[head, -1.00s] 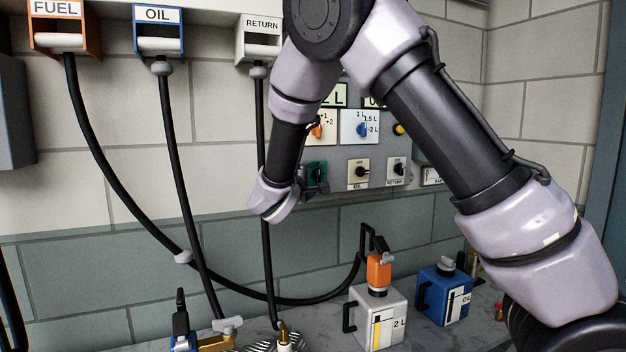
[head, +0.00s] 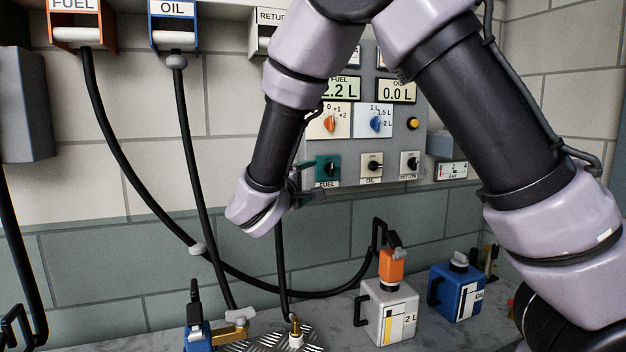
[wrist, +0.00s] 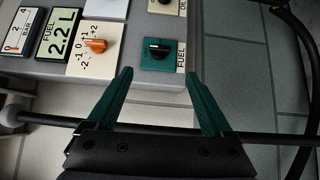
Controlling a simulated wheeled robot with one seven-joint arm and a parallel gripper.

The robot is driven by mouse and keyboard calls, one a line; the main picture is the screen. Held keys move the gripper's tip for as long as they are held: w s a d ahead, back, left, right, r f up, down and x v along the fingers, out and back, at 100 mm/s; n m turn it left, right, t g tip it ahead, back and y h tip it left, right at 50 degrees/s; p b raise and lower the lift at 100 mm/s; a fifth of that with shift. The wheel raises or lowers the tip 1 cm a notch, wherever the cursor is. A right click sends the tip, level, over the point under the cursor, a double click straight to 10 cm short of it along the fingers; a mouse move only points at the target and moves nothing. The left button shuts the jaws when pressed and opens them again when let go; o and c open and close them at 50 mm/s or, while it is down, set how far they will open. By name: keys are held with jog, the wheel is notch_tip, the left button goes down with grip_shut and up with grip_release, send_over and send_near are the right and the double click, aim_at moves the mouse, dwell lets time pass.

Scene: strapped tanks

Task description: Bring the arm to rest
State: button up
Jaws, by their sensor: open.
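My gripper (wrist: 160,105) is open and empty in the wrist view, with its two green fingers apart. Between and beyond the fingertips is the green FUEL switch (wrist: 158,52) on the grey control panel (wrist: 130,75). The fingers appear apart from the switch. In the head view my arm reaches across the picture and bends down in front of the wall. My gripper (head: 312,190) shows there partly hidden behind my wrist, beside the FUEL switch (head: 327,170). The fuel display (head: 342,89) reads 2.2 L and the oil display (head: 396,90) reads 0.0 L.
Black hoses hang from the FUEL (head: 76,35), OIL (head: 174,40) and RETURN holders. A grey tank (head: 377,312) with an orange nozzle (head: 391,266) and a blue tank (head: 452,290) stand on the bench. A hose (wrist: 45,119) runs close by my gripper in the wrist view.

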jog(key=s+d+m+g, duration=0.3)
jog(key=d+m+g, duration=0.25)
jog(key=d, duration=0.75)
jog(key=s+d+m+g, duration=0.35)
jog(key=d+g, duration=0.35)
jog(key=d, duration=0.6)
jog(key=s+d+m+g+y, duration=0.2)
jog(key=s+d+m+y, duration=0.2)
jog(key=s, duration=0.4)
jog(key=s+a+r+m+t+y, duration=0.2)
jog(key=s+r+m+t+y, duration=0.2)
jog(key=s+r+t+y, duration=0.1)
notch_tip(320, 180, up, 2)
jog(key=shift+s+a+r+m, duration=0.2)
jog(key=shift+s+m, duration=0.2)
jog(key=shift+s, duration=0.2)
